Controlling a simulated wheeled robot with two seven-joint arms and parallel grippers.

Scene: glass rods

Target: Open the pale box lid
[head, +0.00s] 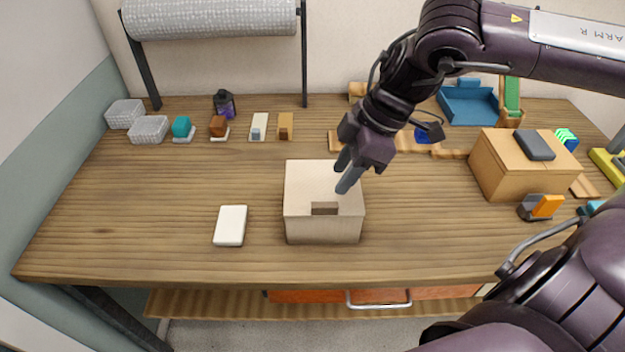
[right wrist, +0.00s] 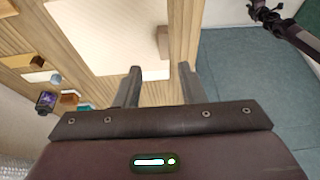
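The pale box (head: 322,228) stands near the front middle of the table. Its pale lid (head: 308,180) lies flat on top, with a dark rectangular notch at the front edge. My right gripper (head: 345,174) points down over the right part of the lid. Its fingers look close to the lid; contact is not clear. In the right wrist view the two fingers (right wrist: 160,84) are apart with nothing between them, and the pale lid surface (right wrist: 105,30) fills the space beyond. A dark arm end (right wrist: 268,14) at the top right there seems to be my left gripper, too small to read.
A white block (head: 231,226) lies left of the box. Several small objects line the back left, near a purple bottle (head: 224,104). A wooden box (head: 515,170) with a dark block on top stands at the right. The table's left part is mostly clear.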

